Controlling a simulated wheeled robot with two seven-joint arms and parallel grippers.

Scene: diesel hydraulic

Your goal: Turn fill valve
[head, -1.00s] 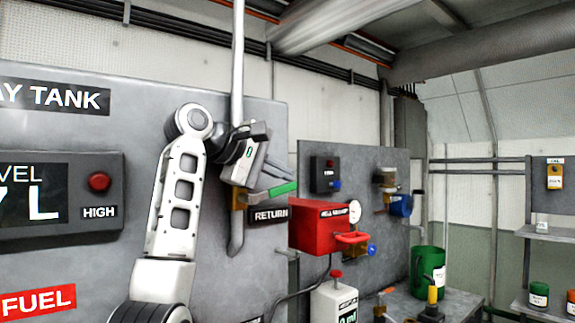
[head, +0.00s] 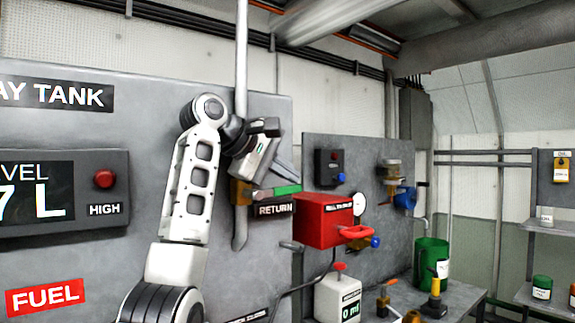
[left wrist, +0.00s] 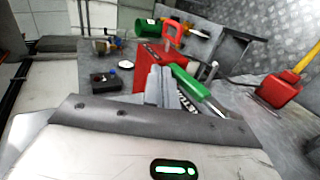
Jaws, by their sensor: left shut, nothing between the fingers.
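A valve with a green lever (head: 282,190) sits on the vertical pipe (head: 240,225) at the right of the tank panel, just above the RETURN label (head: 275,209). The lever points right and is nearly level. I cannot read a label that calls it the fill valve. My left gripper (head: 287,177) is shut and empty, its fingers just above the lever. In the left wrist view the shut fingers (left wrist: 160,86) lie close beside the green lever (left wrist: 202,92); I cannot tell whether they touch it. My right gripper is not in view.
A red box (head: 322,222) with a red handle (head: 356,232) stands out from the second panel just right of the lever. Below it are a white container (head: 337,297) and a bench with a green bucket (head: 431,262).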

